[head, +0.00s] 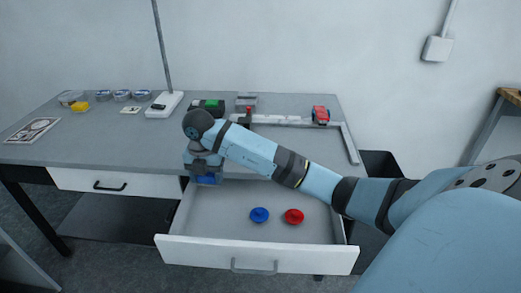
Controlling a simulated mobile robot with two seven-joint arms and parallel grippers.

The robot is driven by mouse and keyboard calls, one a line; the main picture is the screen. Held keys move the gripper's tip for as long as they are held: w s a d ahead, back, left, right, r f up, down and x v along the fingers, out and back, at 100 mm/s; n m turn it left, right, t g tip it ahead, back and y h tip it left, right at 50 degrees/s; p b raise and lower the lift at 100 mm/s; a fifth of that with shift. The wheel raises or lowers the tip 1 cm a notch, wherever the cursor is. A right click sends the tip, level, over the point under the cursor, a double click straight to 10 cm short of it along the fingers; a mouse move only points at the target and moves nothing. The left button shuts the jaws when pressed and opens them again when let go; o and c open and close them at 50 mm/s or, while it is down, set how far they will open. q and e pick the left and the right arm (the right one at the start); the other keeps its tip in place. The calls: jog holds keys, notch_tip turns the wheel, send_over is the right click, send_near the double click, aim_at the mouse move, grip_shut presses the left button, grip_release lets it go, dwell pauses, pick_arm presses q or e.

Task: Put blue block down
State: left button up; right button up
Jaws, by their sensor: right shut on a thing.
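My right gripper (204,174) points down at the table's front edge, above the left side of the open drawer. It is shut on the blue block (206,180), which shows just below my wrist. The fingertips are hard to make out, and I cannot tell whether the block touches anything beneath it. The open drawer (205,249) holds a blue round piece (259,215) and a red round piece (294,216) side by side. My left gripper is not in view.
The grey table (90,135) carries a white stand with a pole (164,104), a black and green item (208,106), a red item (320,115), a yellow item (80,107) and several round containers. A closed drawer (120,184) is at left. A dark bin (383,166) stands at right.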

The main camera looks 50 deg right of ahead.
jog(key=m, duration=0.1)
jog(key=f+m, duration=0.1)
jog(key=m, duration=0.1)
jog(key=shift+d+f, duration=0.25)
jog(key=shift+d, duration=0.15)
jog(key=shift+d+f+m, duration=0.1)
jog(key=shift+f+m, duration=0.15)
jog(key=shift+m, duration=0.15)
jog(key=b, duration=0.3)
send_over(219, 229)
notch_tip(219, 229, down, 15)
jog(key=shift+f, duration=0.2)
notch_tip(219, 229, down, 4)
jog(key=shift+r, duration=0.15)
jog(key=shift+f, duration=0.5)
jog(key=o, duration=1)
jog(key=shift+c, duration=0.2)
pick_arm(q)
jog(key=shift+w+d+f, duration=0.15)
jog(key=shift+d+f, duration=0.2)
